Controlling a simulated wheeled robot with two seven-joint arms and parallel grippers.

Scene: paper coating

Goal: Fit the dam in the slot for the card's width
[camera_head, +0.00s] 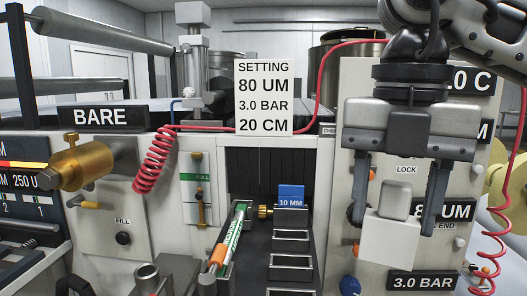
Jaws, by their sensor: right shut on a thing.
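The setting card (264,97) at the top centre reads 80 UM, 3.0 BAR and 20 CM. My right gripper (394,214) points down at the right, its fingers on either side of a pale piece that I take for the dam (387,245). The dam has a white square face and a grey rounded block on top; it hangs in front of the right panel. A column of rectangular slots (291,262) runs toward me at the lower centre, left of the dam. The slots' width marks cannot be read. My left gripper does not show.
A blue 10 MM block (291,197) stands at the far end of the slot column. A green and white tube (228,238) lies in a holder left of the slots. A red coiled hose (152,160) and a brass cylinder (80,165) are farther left. The right panel (350,130) stands close behind my gripper.

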